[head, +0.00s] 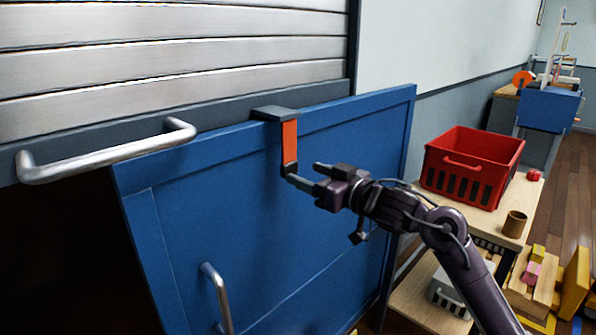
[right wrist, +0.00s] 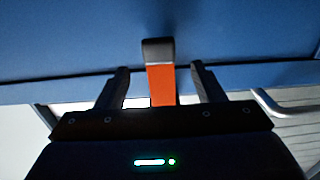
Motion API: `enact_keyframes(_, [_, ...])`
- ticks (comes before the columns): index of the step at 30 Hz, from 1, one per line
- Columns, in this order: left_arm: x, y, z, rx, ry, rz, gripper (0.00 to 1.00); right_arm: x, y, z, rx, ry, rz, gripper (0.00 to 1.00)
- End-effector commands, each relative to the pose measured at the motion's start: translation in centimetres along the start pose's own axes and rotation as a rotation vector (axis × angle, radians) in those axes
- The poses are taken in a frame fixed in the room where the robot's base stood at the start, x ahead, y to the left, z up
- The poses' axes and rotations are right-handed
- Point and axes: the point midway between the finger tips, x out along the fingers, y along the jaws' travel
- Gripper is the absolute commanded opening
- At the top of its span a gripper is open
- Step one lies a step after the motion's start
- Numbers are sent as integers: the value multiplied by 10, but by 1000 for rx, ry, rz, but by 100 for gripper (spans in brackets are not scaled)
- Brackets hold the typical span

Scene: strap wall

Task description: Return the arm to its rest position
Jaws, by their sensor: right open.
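My right gripper (head: 303,173) is open in front of the blue panel (head: 340,140). Its fingertips are near the lower end of an orange strap (head: 289,142) that hangs from a dark bracket (head: 276,113) at the panel's top edge. In the right wrist view, the orange strap (right wrist: 161,84) and its dark end (right wrist: 158,51) appear between the two spread fingers, with gaps on both sides. I cannot tell how far the strap lies beyond the fingers. My left gripper is not in view.
A slatted metal shutter with a bar handle (head: 105,153) is at upper left. The blue panel has a lower handle (head: 217,297). At right, a red crate (head: 472,166), a brown cup (head: 514,224) and a small red object (head: 534,175) sit on a wooden bench. Toy blocks (head: 532,272) lie at lower right.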

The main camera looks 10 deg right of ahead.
Motion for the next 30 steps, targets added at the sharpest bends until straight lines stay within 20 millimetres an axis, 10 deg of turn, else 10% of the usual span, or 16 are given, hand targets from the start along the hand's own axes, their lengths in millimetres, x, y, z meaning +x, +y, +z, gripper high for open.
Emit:
enact_keyframes(17, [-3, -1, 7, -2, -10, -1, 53, -4, 12, 24, 34, -30, 23, 62])
enact_keyframes(23, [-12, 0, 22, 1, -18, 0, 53, 3, 51, 144, 145, -169, 133, 62])
enact_keyframes(30, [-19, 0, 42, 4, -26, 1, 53, -36, 60, 325, 237, -405, 269, 62])
